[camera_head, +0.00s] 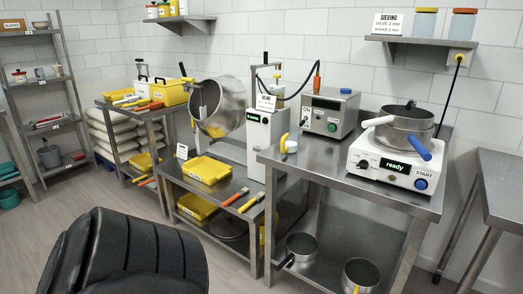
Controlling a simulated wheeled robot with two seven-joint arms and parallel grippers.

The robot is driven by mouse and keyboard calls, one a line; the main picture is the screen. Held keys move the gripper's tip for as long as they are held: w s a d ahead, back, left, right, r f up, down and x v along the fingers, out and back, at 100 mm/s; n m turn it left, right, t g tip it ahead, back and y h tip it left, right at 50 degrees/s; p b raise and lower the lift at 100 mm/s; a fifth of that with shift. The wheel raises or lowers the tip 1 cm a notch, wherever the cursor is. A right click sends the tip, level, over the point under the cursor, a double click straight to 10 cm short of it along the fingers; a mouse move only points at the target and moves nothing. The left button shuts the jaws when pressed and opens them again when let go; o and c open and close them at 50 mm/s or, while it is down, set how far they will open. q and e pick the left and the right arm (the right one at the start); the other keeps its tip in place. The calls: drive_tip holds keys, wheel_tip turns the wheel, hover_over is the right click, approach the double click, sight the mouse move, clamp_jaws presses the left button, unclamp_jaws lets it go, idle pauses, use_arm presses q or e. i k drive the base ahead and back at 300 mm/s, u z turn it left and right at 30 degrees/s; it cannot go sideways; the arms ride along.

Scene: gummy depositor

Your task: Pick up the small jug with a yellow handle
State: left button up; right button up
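A small pale jug (291,147) stands on the steel table, near its left end. A curved yellow handle (284,139) shows at its left side. It is small in the picture, so its details are hard to make out. Neither of my grippers is in view, and nothing is seen touching the jug.
The steel table (340,180) also holds a grey control box (330,112) behind the jug and a white "ready" machine (392,165) with a steel pot (406,130) at right. A tilted steel drum (222,108) and yellow trays (207,170) are to the left.

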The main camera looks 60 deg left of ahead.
sight(289, 143)
drive_tip(key=k, duration=0.4)
drive_tip(key=u, duration=1.25)
